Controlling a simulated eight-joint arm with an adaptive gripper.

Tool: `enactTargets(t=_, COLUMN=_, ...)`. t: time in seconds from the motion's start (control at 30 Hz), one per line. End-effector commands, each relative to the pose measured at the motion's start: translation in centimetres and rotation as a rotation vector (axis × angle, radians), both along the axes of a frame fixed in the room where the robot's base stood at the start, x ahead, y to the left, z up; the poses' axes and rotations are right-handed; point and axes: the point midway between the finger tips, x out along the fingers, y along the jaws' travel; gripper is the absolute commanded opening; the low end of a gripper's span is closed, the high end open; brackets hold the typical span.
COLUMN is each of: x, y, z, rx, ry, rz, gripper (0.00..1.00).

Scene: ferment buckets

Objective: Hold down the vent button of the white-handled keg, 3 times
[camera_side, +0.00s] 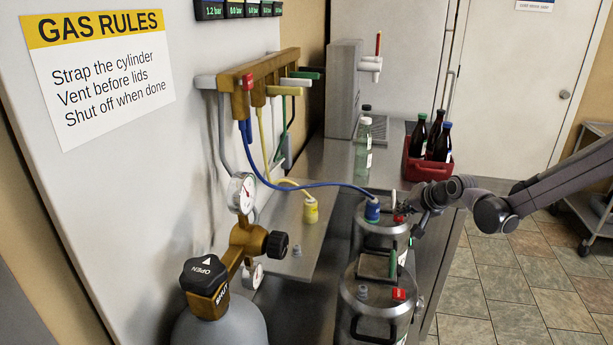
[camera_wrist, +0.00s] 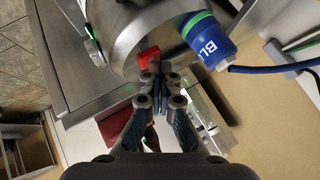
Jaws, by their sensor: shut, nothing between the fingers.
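The far keg (camera_side: 378,240) stands on the metal floor of the bench, with a blue connector (camera_side: 372,210) on its top. A small part of a white handle (camera_side: 394,199) shows on it, mostly hidden by my arm. Its red vent button (camera_side: 398,218) is beside my gripper (camera_side: 411,208). In the wrist view the red button (camera_wrist: 147,57) lies right at the shut, empty fingertips of my gripper (camera_wrist: 157,68), and the blue connector (camera_wrist: 208,42) is to the right. I cannot tell whether the fingertips touch or press the button.
A nearer keg (camera_side: 375,305) has a green handle (camera_side: 393,264) and its own red button (camera_side: 398,294). A blue hose (camera_side: 310,185) runs from the manifold to the far keg. A red crate (camera_side: 425,165) of dark bottles stands behind. A gas cylinder (camera_side: 220,325) is at the front left.

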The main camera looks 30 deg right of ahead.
Motion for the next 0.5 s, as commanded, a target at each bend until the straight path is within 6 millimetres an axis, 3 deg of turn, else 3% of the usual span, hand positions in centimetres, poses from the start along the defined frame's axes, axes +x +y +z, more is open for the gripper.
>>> enactTargets(t=0.5, x=0.0, y=0.0, z=1.7, rx=0.001, ry=0.001, rz=0.001, gripper=0.00)
